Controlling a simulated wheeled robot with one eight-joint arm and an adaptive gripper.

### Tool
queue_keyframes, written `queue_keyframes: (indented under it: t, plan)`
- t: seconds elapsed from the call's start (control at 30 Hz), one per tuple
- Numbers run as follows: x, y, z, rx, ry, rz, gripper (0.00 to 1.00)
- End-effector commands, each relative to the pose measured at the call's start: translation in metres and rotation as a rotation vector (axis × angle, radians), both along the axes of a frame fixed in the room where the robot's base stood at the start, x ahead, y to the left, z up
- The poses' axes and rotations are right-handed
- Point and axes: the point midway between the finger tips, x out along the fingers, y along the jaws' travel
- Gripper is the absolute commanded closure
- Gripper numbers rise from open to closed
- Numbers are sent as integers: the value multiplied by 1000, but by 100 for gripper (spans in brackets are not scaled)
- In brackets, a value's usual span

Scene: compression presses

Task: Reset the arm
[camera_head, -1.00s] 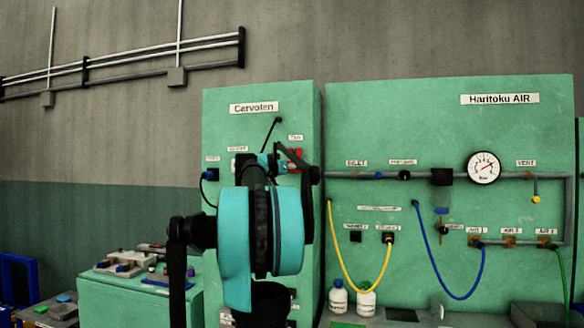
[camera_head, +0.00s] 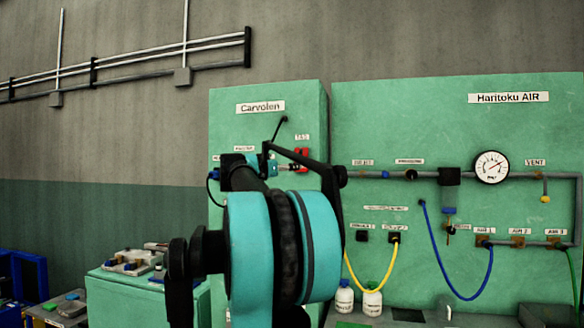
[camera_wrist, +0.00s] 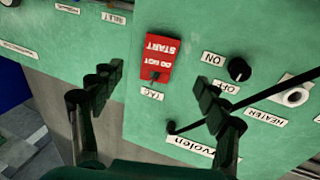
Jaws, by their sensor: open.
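My arm stands in front of the Carvolen panel (camera_head: 225,118) in the head view, with its large teal joint low in the middle. My gripper (camera_wrist: 158,85) is open in the wrist view, its two black fingers spread apart with nothing held between them. A red DO NOT START tag (camera_wrist: 160,57) on the green panel shows between and beyond the fingers. The tag also shows in the head view (camera_head: 302,155), partly behind my arm. A black knob (camera_wrist: 239,69) marked ON and OFF is right of the tag in the wrist view.
The Haritoku AIR panel (camera_head: 400,120) carries a gauge (camera_head: 491,167), pipes, a yellow hose (camera_head: 385,275) and a blue hose (camera_head: 440,262). White bottles (camera_head: 344,297) stand below. A green cabinet (camera_head: 125,303) with parts on top is at left.

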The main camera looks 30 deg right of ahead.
Motion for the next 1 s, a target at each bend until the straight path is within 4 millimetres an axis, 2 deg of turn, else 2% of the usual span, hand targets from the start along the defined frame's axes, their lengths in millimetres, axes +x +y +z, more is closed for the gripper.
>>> queue_keyframes:
  t: [0.13, 0.4, 0.47, 0.57, 0.67, 0.8, 0.87, 1.0]
  plan:
    - [-7, 15, -1, 0, 0, 2, 25]
    - [-10, 21, -1, -1, -1, 2, 25]
    - [-6, 24, -3, -5, -6, 18, 25]
    - [11, 41, -10, -30, -32, 110, 25]
    - [39, 79, -30, -62, -66, 293, 25]
    - [71, 154, -79, -69, -69, 597, 25]
    - [77, 186, -106, -54, -49, 712, 25]
    - [76, 253, -176, 8, 37, 942, 25]
